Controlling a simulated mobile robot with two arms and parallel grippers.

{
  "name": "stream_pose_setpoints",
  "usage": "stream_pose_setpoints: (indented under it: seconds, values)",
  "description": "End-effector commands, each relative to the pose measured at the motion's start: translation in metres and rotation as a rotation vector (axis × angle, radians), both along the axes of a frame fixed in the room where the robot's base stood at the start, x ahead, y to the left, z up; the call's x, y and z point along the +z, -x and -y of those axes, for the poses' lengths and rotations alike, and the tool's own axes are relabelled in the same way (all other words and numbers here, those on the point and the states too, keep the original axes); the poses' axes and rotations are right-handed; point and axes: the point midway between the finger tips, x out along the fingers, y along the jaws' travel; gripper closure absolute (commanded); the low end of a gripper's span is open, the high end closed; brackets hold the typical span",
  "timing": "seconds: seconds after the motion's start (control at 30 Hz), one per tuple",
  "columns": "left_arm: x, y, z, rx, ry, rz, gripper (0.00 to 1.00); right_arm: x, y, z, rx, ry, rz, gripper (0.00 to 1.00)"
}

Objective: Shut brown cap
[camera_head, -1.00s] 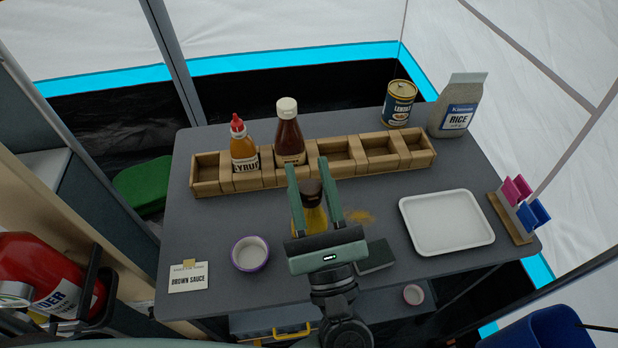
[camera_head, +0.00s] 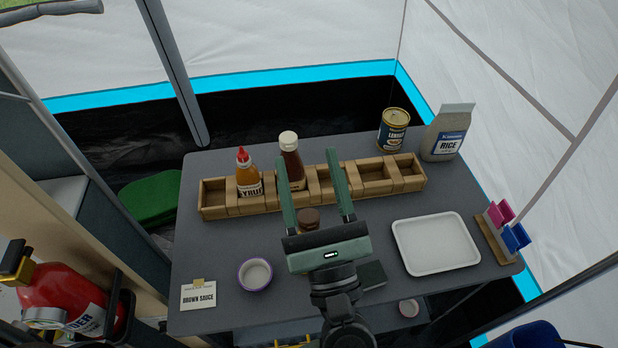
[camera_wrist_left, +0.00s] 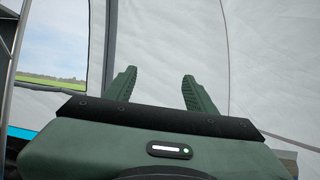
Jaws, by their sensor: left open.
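The brown cap (camera_head: 309,219) shows in the head view between the fingers of my left gripper, near their base. In the earlier head frame it tops a small bottle with yellow-amber contents; now my gripper body hides that bottle. I cannot tell how tightly the cap sits. My left gripper (camera_head: 307,156) is open with nothing clamped, its fingers pointing away across the table. I cannot tell its exact height over the cap. The left wrist view shows the same open fingers (camera_wrist_left: 158,82) against the tent wall. My right gripper is not in view.
A wooden rack (camera_head: 215,200) holds a syrup bottle (camera_head: 248,178) and a white-capped sauce bottle (camera_head: 291,165). A can (camera_head: 393,130) and rice bag (camera_head: 448,132) stand behind.

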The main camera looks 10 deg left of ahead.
Motion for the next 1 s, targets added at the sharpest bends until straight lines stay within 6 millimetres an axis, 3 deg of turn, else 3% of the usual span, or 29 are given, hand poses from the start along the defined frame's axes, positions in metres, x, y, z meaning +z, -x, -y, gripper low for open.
stream_pose_setpoints:
  seconds: [0.03, 0.3, 0.5, 0.83, 0.87, 1.0]
  values:
    - [0.023, 0.0, 0.0, -0.001, 0.004, 0.002, 0.45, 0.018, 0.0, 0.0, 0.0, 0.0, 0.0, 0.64]
    - [0.078, 0.0, 0.0, 0.0, 0.002, 0.002, 0.45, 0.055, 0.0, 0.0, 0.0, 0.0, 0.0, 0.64]
    - [0.095, 0.0, 0.0, 0.0, 0.0, 0.0, 0.45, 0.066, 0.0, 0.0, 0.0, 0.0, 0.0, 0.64]
    - [0.096, 0.0, 0.0, 0.0, 0.0, 0.0, 0.45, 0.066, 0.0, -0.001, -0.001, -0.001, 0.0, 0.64]
    - [0.096, 0.0, 0.0, 0.0, 0.0, 0.0, 0.5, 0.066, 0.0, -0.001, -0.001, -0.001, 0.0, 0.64]
    - [0.111, 0.002, 0.013, -0.028, -0.064, 0.028, 0.89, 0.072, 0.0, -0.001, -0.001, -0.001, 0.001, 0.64]
